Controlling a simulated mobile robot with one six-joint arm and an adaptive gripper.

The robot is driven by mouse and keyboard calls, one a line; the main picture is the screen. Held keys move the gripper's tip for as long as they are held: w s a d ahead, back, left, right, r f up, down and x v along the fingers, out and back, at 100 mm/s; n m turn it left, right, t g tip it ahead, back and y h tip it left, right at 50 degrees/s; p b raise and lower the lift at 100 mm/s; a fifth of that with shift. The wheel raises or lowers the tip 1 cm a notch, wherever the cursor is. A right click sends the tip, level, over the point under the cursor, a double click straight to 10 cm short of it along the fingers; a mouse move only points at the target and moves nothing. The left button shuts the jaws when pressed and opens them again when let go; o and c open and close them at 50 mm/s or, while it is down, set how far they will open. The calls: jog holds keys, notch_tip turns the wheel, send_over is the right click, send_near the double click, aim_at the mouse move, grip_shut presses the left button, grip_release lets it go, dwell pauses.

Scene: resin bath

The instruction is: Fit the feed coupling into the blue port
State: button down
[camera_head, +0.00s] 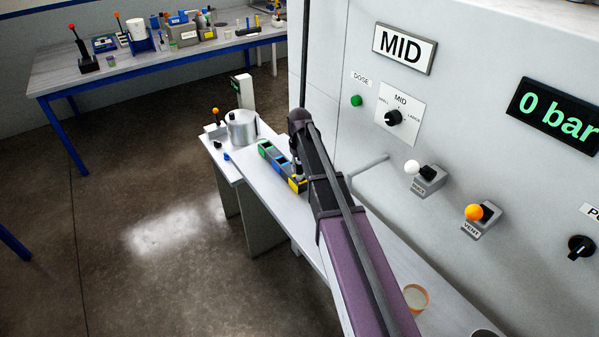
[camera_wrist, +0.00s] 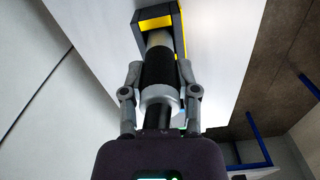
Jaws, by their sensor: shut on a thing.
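My gripper (camera_wrist: 160,76) is shut on the feed coupling (camera_wrist: 158,68), which has a black sleeve, a silver collar and a pale front end. In the wrist view the pale end points at a dark block with yellow faces (camera_wrist: 178,36); I cannot tell whether it touches or enters it. In the head view the port block lies on the narrow bench, with a green part (camera_head: 264,147), the blue port (camera_head: 280,160) in the middle and a yellow part (camera_head: 299,185) nearest me. My gripper (camera_head: 297,170) is at the yellow end, partly hidden by my arm.
A silver pot (camera_head: 241,127) stands behind the block on the bench (camera_head: 255,182). The grey machine wall (camera_head: 345,140) rises close on the right, with a bar handle (camera_head: 369,166) and orange-knobbed vent lever (camera_head: 474,212). An amber-rimmed dish (camera_head: 415,298) lies nearer. Open floor is left.

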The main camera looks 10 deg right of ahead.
jog(key=shift+r, duration=0.15)
notch_tip(320, 180, up, 10)
jog(key=p, duration=1)
jog(key=shift+f, duration=0.2)
jog(key=shift+s, duration=0.2)
dwell(0.5)
